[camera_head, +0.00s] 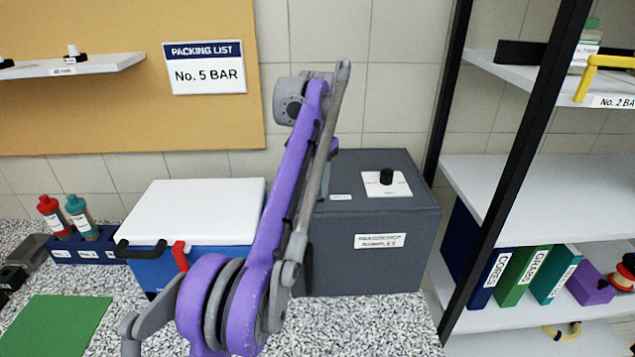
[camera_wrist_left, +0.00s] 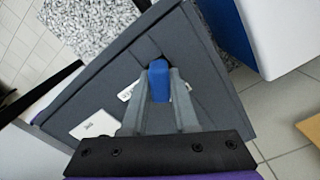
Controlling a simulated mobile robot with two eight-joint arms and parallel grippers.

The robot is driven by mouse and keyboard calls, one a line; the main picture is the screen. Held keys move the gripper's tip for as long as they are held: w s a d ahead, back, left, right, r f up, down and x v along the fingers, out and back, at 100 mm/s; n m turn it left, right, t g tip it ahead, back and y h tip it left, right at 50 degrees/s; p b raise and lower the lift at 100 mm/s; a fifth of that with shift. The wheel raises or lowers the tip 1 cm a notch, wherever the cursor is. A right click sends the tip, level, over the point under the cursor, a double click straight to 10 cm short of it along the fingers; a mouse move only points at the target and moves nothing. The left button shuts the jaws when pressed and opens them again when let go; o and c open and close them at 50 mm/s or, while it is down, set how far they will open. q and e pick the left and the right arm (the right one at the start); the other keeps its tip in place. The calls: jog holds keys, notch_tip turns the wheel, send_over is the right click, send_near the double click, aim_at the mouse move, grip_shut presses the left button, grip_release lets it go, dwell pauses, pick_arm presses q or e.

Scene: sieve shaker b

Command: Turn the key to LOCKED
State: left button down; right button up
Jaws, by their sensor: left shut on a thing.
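The grey box (camera_head: 390,265) stands on the counter in the head view, behind my left arm. A blue piece (camera_wrist_left: 158,80), which looks like the key's grip, shows in the left wrist view against the grey box. My left gripper (camera_wrist_left: 158,88) is shut on this blue piece, with one grey finger on each side. A small white label (camera_wrist_left: 128,91) lies partly hidden beside the fingers. The key's lower part and its pointing direction are hidden. In the head view my arm covers the key area, and a small label (camera_head: 341,197) shows beside it. My right gripper is not in view.
A black knob (camera_head: 386,176) stands on a white plate on the box top. A blue cooler with a white lid (camera_head: 192,205) is close on the left. A black-framed shelf (camera_head: 520,140) stands close on the right. Bottles (camera_head: 80,215) stand further left.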

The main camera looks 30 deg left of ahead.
pick_arm(q)
jog(key=shift+f+m, duration=0.1)
jog(key=shift+m, duration=0.6)
jog(key=m, duration=1)
